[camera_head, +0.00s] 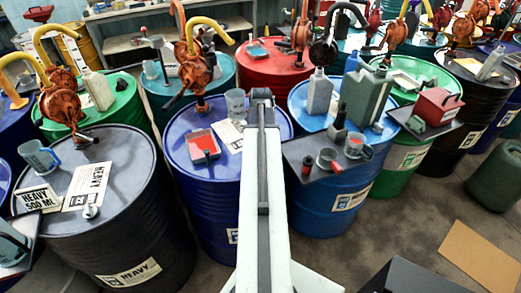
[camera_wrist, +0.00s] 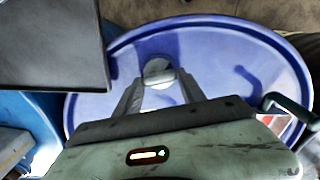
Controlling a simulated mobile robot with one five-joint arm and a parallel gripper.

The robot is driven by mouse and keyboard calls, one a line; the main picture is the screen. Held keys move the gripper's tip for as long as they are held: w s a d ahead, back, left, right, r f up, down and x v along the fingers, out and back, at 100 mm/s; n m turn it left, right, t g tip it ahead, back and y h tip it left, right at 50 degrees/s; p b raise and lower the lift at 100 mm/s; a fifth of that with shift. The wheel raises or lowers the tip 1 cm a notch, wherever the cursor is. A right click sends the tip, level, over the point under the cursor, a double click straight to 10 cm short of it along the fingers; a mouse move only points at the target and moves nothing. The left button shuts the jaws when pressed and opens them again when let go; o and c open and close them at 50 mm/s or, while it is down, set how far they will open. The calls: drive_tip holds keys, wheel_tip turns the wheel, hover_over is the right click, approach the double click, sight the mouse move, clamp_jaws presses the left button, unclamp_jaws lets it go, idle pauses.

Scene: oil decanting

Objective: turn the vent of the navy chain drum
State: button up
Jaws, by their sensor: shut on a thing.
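The navy drum (camera_head: 210,205) stands in the middle of the head view, with its purple-blue lid partly covered by my arm. In the wrist view the lid (camera_wrist: 225,50) fills the middle. The vent (camera_wrist: 157,68) is a small pale round cap on this lid. My gripper (camera_wrist: 160,82) reaches down over the lid, with its two grey fingers shut on the vent from both sides. In the head view my arm hides the vent and the fingertips.
A red tray (camera_head: 202,143), a clear jug (camera_head: 235,103) and a rust-coloured pump (camera_head: 195,70) are on or by the navy lid. A dark tray (camera_head: 318,178) juts from the bright blue drum (camera_head: 330,215) at right. A black drum (camera_head: 110,235) stands close at left.

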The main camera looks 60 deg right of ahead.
drive_tip(key=m, duration=0.8)
drive_tip(key=shift+s+m, duration=0.1)
drive_tip(key=shift+m, duration=0.3)
drive_tip(key=m, duration=0.4)
drive_tip(key=shift+s+m, duration=0.1)
drive_tip(key=shift+m, duration=2)
drive_tip(key=o, duration=1.4)
drive_tip(key=shift+c, duration=0.2)
wheel_tip(320, 180, up, 8)
drive_tip(key=p, duration=0.7)
drive_tip(key=shift+f+p, duration=0.1)
drive_tip(key=shift+p, duration=0.3)
